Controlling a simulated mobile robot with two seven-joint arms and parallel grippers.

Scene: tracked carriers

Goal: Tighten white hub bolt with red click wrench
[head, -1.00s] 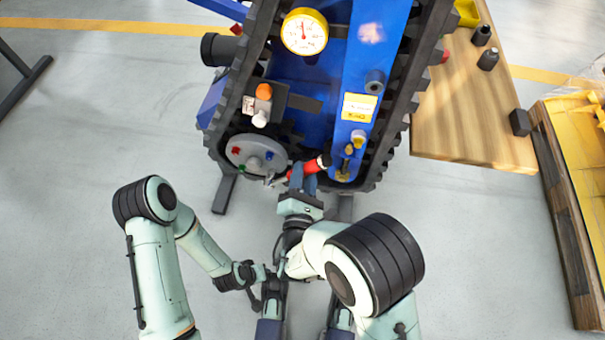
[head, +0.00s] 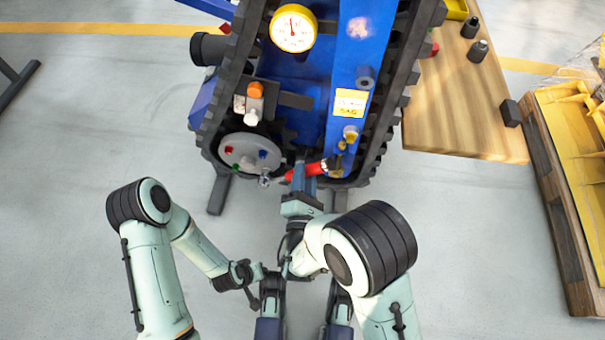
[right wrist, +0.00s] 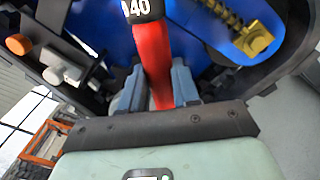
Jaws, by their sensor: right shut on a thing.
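The grey hub disc (head: 235,146) is at the lower left of the blue tracked carrier in the head view. Red (head: 229,150), blue (head: 262,154) and green (head: 235,167) bolts show on it; I cannot make out a white one. My right gripper (head: 304,169) is shut on the red click wrench (head: 316,168) at the hub's right. The wrench's silver head (head: 264,180) is by the hub's lower right rim; contact with a bolt is unclear. In the right wrist view the red handle (right wrist: 152,55) stands between the fingers. My left gripper (head: 257,276) is low, its jaws unclear.
Black tracks (head: 385,110) flank the blue frame. A yellow-rimmed gauge (head: 293,28) and an orange knob (head: 255,89) are above the hub. A wooden table (head: 455,110) stands right, and a pallet with yellow parts (head: 565,190) farther right.

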